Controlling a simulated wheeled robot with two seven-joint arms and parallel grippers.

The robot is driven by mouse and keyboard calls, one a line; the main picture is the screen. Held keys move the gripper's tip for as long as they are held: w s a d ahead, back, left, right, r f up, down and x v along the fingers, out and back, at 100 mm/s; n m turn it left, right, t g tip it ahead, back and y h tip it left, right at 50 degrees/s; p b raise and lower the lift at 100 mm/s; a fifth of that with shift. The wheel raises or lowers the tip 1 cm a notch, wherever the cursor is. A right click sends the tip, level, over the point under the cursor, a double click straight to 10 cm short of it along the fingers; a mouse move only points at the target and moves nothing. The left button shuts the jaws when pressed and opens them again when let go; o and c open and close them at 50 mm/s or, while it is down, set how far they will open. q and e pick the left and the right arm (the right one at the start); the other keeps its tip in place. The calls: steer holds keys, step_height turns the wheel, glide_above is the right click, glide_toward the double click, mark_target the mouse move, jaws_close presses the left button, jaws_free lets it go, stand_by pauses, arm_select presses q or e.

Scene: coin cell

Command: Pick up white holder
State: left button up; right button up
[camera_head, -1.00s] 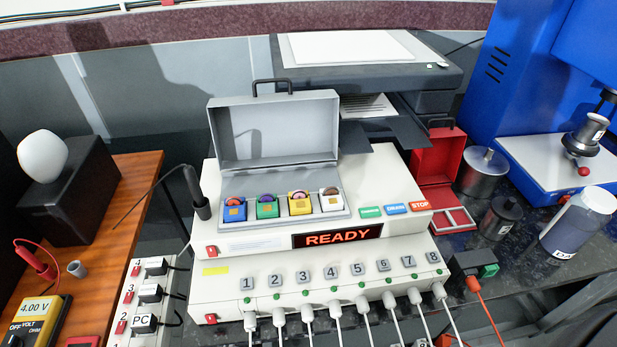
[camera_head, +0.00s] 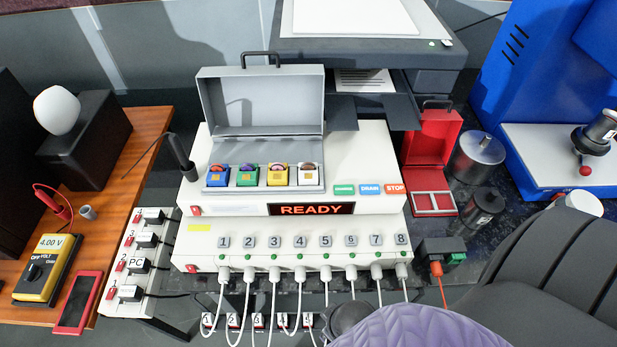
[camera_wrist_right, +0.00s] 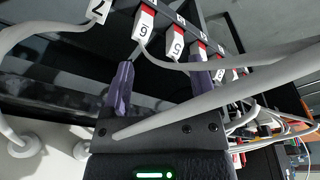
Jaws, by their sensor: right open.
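The white holder (camera_head: 307,178) sits at the right end of a row of small coloured holders in the grey open-lidded case (camera_head: 262,122). A brownish round piece shows in its top. The yellow holder (camera_head: 277,180), green holder (camera_head: 247,180) and blue holder (camera_head: 217,181) stand to its left. My right gripper (camera_wrist_right: 161,85) shows in the wrist view with its purple fingers apart, among white cables and numbered plugs, away from the white holder. In the head view my right arm fills the lower right and its fingers cannot be made out. My left gripper is not in view.
The case rests on the white machine with a READY display (camera_head: 311,209). White cables (camera_head: 274,283) hang from its numbered front. A red open case (camera_head: 431,165) and dark cylinder (camera_head: 483,207) stand to the right. The printer (camera_head: 362,50) is behind.

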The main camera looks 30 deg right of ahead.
mark_target(308, 169)
steer(key=w+r+n+t+h+p, duration=0.1)
steer(key=w+r+n+p, duration=0.15)
steer(key=r, duration=0.75)
steer(key=w+r+n+t+h+p, duration=0.1)
steer(key=w+r+n+p, duration=0.15)
steer(key=r, duration=0.75)
steer(key=w+d+n+t+h+b, duration=0.1)
steer(key=w+d+n+t, duration=0.1)
steer(key=w+n, duration=0.4)
steer(key=w+d+f+n+t+h+b, duration=0.1)
steer(key=w+d+n+t+h, duration=0.1)
steer(key=w+n, duration=0.5)
steer(key=w+d+n+t+h+b, duration=0.2)
steer(key=w+d+n+t, duration=0.1)
steer(key=w+d+n, duration=0.2)
steer(key=shift+w+d+f+n+t, duration=0.15)
steer(key=shift+w+n, duration=0.4)
steer(key=shift+n, duration=0.6)
steer(key=shift+w+d+f+n+t, duration=0.2)
steer(key=shift+w+n, duration=0.35)
steer(key=shift+n, duration=0.6)
steer(key=shift+a, duration=0.15)
steer(key=shift+c, duration=0.4)
jaws_close()
